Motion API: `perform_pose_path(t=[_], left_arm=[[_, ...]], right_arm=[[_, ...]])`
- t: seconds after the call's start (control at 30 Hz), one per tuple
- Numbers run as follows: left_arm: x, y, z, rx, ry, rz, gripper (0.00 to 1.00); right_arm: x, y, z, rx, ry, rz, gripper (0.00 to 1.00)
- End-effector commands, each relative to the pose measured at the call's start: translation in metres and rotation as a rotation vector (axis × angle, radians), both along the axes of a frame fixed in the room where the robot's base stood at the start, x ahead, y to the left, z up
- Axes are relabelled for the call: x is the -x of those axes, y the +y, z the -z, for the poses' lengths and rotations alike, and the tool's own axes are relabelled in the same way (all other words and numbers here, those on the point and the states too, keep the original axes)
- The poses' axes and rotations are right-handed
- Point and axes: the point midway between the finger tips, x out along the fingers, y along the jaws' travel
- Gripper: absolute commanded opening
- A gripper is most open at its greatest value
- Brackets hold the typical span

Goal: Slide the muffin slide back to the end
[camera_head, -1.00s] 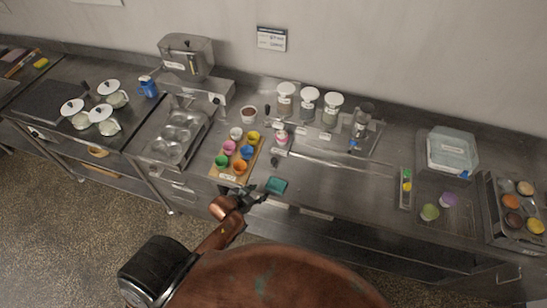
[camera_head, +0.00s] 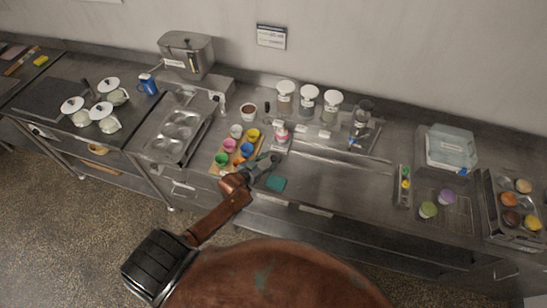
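A pink-and-white muffin (camera_head: 281,136) stands at the left end of a long metal rail (camera_head: 330,152), on what looks like the muffin slide. The slide's small handle is mostly hidden by my gripper. My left gripper (camera_head: 264,165) is over the counter just in front of the slide, right of the colored cups. It is small and dark, so I cannot tell whether its fingers are open or touch the handle. My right gripper is out of view.
Colored cups (camera_head: 230,146) stand close left of my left gripper. A teal block (camera_head: 276,184) lies at the counter's front edge. White-lidded jars (camera_head: 308,100) stand behind the rail. A muffin tin (camera_head: 180,130) is farther left.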

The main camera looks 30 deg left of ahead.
Motion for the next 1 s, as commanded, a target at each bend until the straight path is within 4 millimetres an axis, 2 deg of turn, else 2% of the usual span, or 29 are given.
perform_pose_path(t=[0.2,0.53,1.0], left_arm=[[-0.021,-0.004,0.008,0.0,0.0,0.001,0.4],[-0.023,-0.004,0.011,0.0,0.001,0.0,0.4],[-0.023,-0.004,0.01,0.0,0.001,0.0,0.07]], right_arm=[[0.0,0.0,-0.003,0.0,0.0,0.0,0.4],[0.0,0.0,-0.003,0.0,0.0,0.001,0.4],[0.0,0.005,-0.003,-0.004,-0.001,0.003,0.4]])
